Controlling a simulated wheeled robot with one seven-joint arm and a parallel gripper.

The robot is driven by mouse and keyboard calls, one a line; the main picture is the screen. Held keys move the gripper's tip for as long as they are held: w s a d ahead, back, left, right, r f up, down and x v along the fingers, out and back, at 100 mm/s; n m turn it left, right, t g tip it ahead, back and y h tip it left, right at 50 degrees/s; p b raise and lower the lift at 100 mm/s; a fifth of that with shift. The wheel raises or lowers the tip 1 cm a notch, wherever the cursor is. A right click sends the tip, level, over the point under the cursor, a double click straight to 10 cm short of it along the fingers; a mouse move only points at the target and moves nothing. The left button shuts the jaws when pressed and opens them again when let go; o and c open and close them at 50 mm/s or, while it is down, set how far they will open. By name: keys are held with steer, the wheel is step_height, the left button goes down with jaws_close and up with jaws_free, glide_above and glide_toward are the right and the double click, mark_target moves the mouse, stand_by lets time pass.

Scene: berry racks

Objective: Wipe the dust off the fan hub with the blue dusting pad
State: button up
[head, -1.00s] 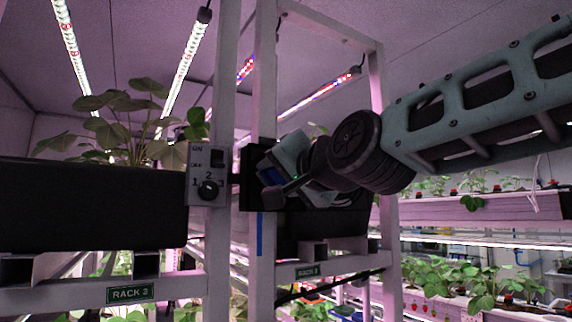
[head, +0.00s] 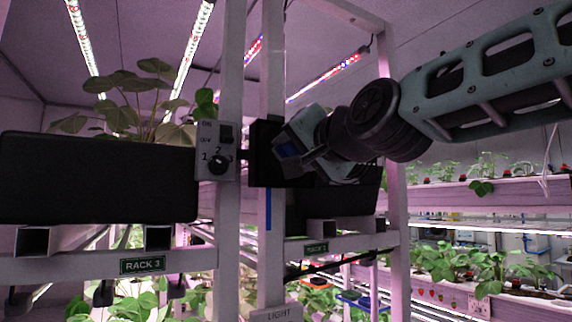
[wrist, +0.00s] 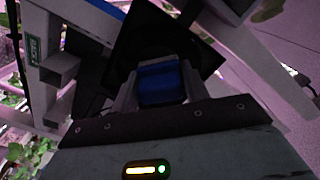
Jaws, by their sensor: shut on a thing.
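My gripper (head: 287,152) is at the dark square fan housing (head: 262,135) on the rack post, right of the switch box. In the wrist view my gripper (wrist: 160,88) is shut on the blue dusting pad (wrist: 160,82), which sits between the fingers. The pad faces the black fan housing (wrist: 205,52). A small part of the blue pad also shows in the head view (head: 288,149). The fan hub is hidden behind the pad and gripper. I cannot tell whether the pad touches it, and no dust can be made out.
A switch box (head: 216,150) with a dial is on the left post (head: 228,260). A black planter (head: 95,180) stands left of it. Rack beams (head: 350,243) lie below my gripper. Shelves of strawberry plants (head: 460,262) are at the right.

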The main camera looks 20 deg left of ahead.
steer(key=shift+w+d, duration=0.15)
steer(key=shift+w, duration=0.05)
steer(key=shift+b, duration=0.3)
steer(key=shift+w+d+r+b, duration=0.2)
steer(key=shift+w+d+b, duration=0.1)
steer(key=shift+w, duration=0.05)
steer(key=shift+s+a+f+p, duration=0.15)
steer(key=shift+s+a+p, duration=0.1)
steer(key=shift+s+p, duration=0.3)
steer(key=shift+a+p, duration=0.1)
steer(key=shift+p, duration=0.2)
